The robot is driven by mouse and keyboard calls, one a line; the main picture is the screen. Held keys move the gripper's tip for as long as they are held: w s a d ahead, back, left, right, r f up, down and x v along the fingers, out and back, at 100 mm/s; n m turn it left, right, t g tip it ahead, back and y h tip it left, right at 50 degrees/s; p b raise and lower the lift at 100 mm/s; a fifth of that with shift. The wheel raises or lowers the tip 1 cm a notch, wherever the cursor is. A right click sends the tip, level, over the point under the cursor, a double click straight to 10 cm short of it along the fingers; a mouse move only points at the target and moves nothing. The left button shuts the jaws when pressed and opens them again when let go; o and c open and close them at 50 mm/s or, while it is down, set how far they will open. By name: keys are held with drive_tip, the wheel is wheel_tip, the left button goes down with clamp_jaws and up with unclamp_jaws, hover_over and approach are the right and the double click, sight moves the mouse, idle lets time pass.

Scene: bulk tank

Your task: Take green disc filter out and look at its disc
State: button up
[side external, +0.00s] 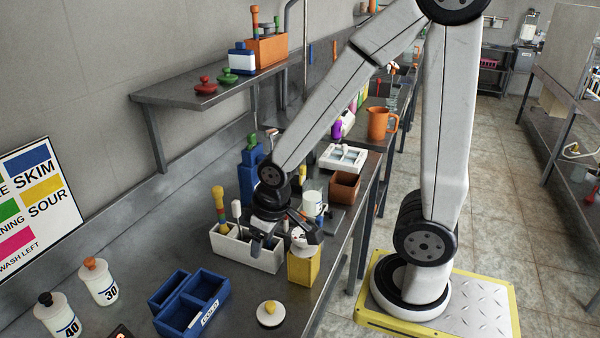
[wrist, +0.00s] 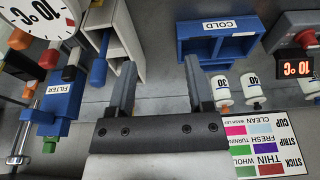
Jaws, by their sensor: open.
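A blue block-shaped holder (side external: 250,178) stands at the back of the steel bench, behind my gripper, with a green part (side external: 252,141) on top. In the wrist view a blue body labelled FILTER (wrist: 62,92) is at the left, with a green knob (wrist: 50,145) at its lower end. I cannot see a disc on it. A green knobbed piece (side external: 228,76) sits on the wall shelf beside a red one (side external: 205,86). My gripper (side external: 286,240) is open and empty, above the white caddy and yellow box. Its two fingers show apart in the wrist view (wrist: 160,78).
The white caddy (side external: 246,255) holds brushes; the yellow box (side external: 304,268) stands right of it. A blue COLD tray (side external: 205,315), a white lid with yellow knob (side external: 270,314) and bottles (side external: 98,282) are in front. Bench between tray and caddy is clear.

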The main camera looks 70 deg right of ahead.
drive_tip(key=w+d+r+m, duration=0.3)
drive_tip(key=w+d+m, duration=0.15)
drive_tip(key=w, duration=0.45)
wheel_tip(320, 180, up, 10)
drive_tip(key=f+m+g, duration=0.1)
drive_tip(key=m+g, duration=0.1)
drive_tip(key=m, duration=1.1)
hover_over(251, 134)
drive_tip(key=a, duration=0.1)
drive_tip(key=shift+w+r, duration=0.25)
drive_tip(key=shift+s+d+r+m+g, duration=0.1)
drive_tip(key=shift+d+r+m+g, duration=0.2)
drive_tip(key=shift+d, duration=0.35)
drive_tip(key=shift+f, duration=1.35)
drive_tip(key=shift+s+f, duration=0.1)
drive_tip(key=shift+f, duration=2.5)
